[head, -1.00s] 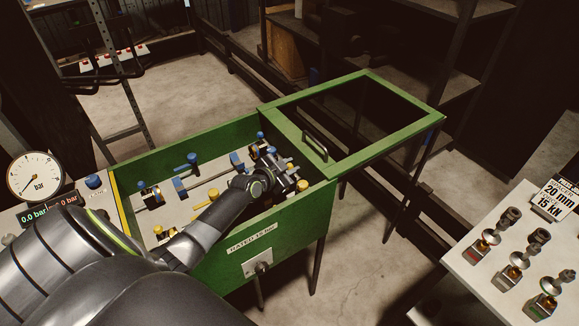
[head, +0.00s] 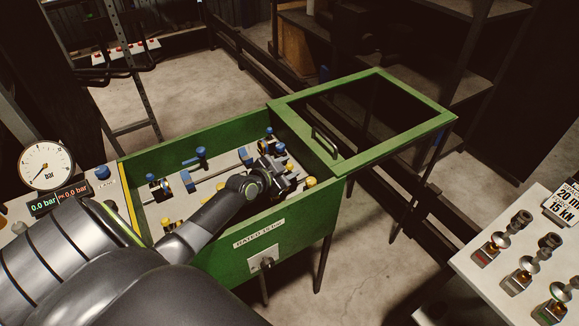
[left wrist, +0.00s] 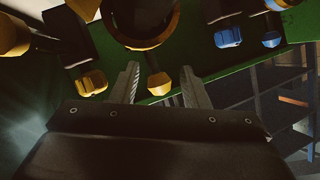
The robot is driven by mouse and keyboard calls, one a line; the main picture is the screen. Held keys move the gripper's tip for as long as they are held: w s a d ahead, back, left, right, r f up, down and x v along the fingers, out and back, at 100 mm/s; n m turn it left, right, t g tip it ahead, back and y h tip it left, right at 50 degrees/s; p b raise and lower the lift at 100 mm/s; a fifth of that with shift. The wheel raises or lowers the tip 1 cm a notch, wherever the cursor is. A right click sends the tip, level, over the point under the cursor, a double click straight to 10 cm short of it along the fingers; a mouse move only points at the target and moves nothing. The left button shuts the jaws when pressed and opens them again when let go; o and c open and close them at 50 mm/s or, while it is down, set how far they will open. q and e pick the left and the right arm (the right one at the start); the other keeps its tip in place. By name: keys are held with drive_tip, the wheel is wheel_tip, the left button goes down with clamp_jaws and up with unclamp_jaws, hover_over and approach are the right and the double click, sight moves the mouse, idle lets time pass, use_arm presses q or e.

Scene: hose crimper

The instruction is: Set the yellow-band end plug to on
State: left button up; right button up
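My left gripper (head: 282,170) is inside the green open-topped box (head: 285,228), over its right part. In the left wrist view its two fingers (left wrist: 160,88) are open and apart. A small yellow knob (left wrist: 159,84) shows between the fingertips; I see no grip on it. Just beyond is a dark round part with a yellow band (left wrist: 148,43), probably the end plug, cut off by the top edge. In the head view a yellow knob (head: 310,182) shows right of the gripper, which hides part of the fittings. My right gripper is not in view.
Another yellow knob (left wrist: 92,83) and a blue knob (left wrist: 228,37) flank the fingers. The box's green framed lid (head: 365,165) lies open to the right, with a handle. A pressure gauge (head: 45,166) stands at left. A pale table (head: 480,274) with several metal fittings is at right.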

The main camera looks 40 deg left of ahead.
use_arm(q)
drive_tip(key=shift+r, duration=0.1)
drive_tip(key=p+v, duration=0.1)
drive_tip(key=v, duration=1.6)
drive_tip(key=shift+s+p, duration=0.2)
drive_tip(key=shift+p, duration=0.2)
